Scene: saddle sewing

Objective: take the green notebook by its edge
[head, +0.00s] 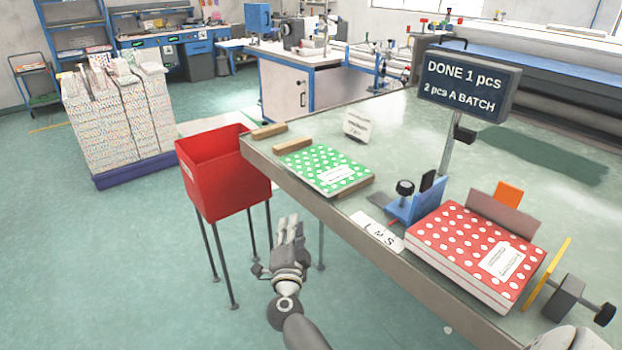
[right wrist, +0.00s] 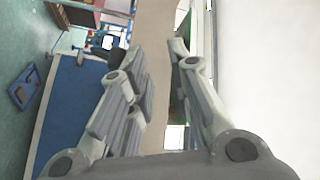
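The green notebook (head: 322,166) with white dots and a white label lies flat near the left end of the long table (head: 400,140). It rests on wooden strips, and its near-left edge is close to the table's edge. I cannot make out the notebook for certain there.
A thick red dotted stack (head: 470,250) lies at the near right between blue and yellow guides. A sign (head: 467,80) stands behind. Open floor lies in front.

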